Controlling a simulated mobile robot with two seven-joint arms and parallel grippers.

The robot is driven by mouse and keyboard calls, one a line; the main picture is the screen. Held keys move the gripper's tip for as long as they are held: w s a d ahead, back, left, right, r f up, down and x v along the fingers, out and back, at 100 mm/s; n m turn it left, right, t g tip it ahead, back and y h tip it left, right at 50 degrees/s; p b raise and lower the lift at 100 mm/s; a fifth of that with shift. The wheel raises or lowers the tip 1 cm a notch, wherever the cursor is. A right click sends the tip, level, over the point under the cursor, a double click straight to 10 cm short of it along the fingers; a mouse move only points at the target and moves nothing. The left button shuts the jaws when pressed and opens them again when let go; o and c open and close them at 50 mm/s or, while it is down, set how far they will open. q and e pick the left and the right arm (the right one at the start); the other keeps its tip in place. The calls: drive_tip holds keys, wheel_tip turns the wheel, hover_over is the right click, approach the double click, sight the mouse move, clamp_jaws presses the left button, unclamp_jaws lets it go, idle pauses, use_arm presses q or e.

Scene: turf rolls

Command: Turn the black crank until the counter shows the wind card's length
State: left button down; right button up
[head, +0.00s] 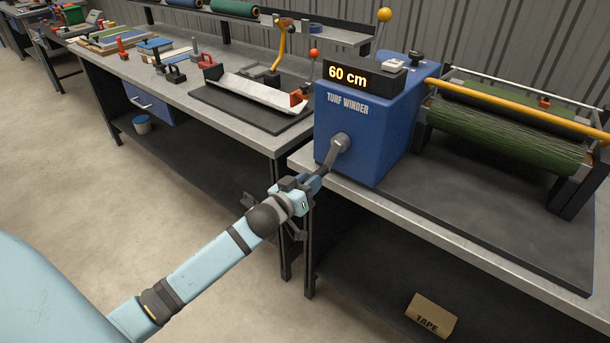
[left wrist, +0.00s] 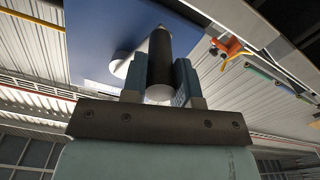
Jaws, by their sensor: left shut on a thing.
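The blue turf winder (head: 355,135) stands on the bench, and its counter (head: 362,77) reads 60 cm. The crank arm (head: 336,152) comes off the hub on the winder's front face and points down to the left. My left gripper (head: 303,190) is at the crank's outer end. In the left wrist view, the gripper (left wrist: 160,85) is shut on the black crank handle (left wrist: 160,57), with a finger on either side. A green turf roll (head: 510,135) lies on the winder's right side. I cannot make out a wind card. My right gripper is not in view.
A black mat with a white trough (head: 255,90) and several hand tools lie on the left bench (head: 240,127). A cardboard box marked TAPE (head: 431,315) lies below the right bench. The floor at left is clear.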

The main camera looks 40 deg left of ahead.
use_arm(q)
drive_tip(key=shift+s+d+f+n+p, duration=0.1)
drive_tip(key=shift+d+n+p, duration=1.1)
drive_tip(key=shift+n+p, duration=0.4)
drive_tip(key=shift+s+d+n+p, duration=0.1)
drive_tip(key=shift+d+n+p, duration=1.1)
drive_tip(key=shift+n+p, duration=0.35)
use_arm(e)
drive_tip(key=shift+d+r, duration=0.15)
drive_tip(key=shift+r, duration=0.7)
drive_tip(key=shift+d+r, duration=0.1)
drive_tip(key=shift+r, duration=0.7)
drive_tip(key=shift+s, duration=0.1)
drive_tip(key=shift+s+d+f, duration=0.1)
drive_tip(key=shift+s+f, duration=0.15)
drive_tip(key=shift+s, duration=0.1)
use_arm(q)
drive_tip(key=c, duration=0.9)
unclamp_jaws()
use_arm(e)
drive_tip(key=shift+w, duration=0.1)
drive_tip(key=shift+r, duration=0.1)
